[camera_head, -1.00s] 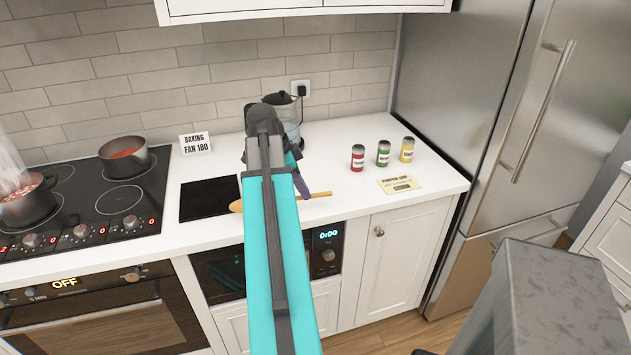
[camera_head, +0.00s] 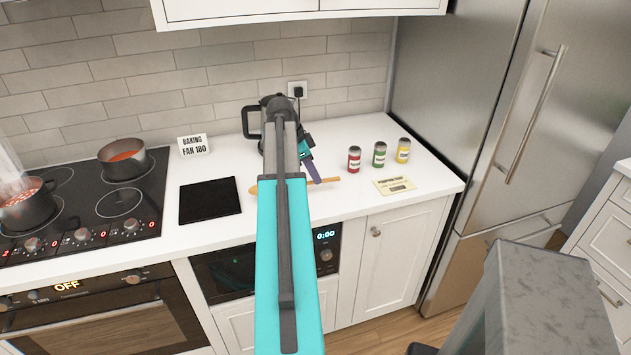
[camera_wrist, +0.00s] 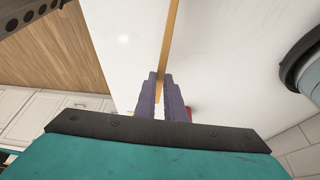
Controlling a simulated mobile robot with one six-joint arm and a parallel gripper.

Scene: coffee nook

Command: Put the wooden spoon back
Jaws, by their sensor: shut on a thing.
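The wooden spoon (camera_head: 332,181) is above or at the white counter, right of the black mat; its bowl shows left of my arm and its handle right of it. My arm hides its middle. My gripper (camera_head: 314,179) is shut on the spoon's handle. In the wrist view my gripper's purple fingers (camera_wrist: 164,82) pinch the handle, and the spoon (camera_wrist: 171,38) extends away from them toward the top edge. I cannot tell whether the spoon touches the counter.
A black mat (camera_head: 210,200) lies left of the spoon. A kettle (camera_head: 252,122) stands behind my arm. Pots (camera_head: 124,161) (camera_head: 27,207) sit on the cooktop (camera_head: 119,203).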

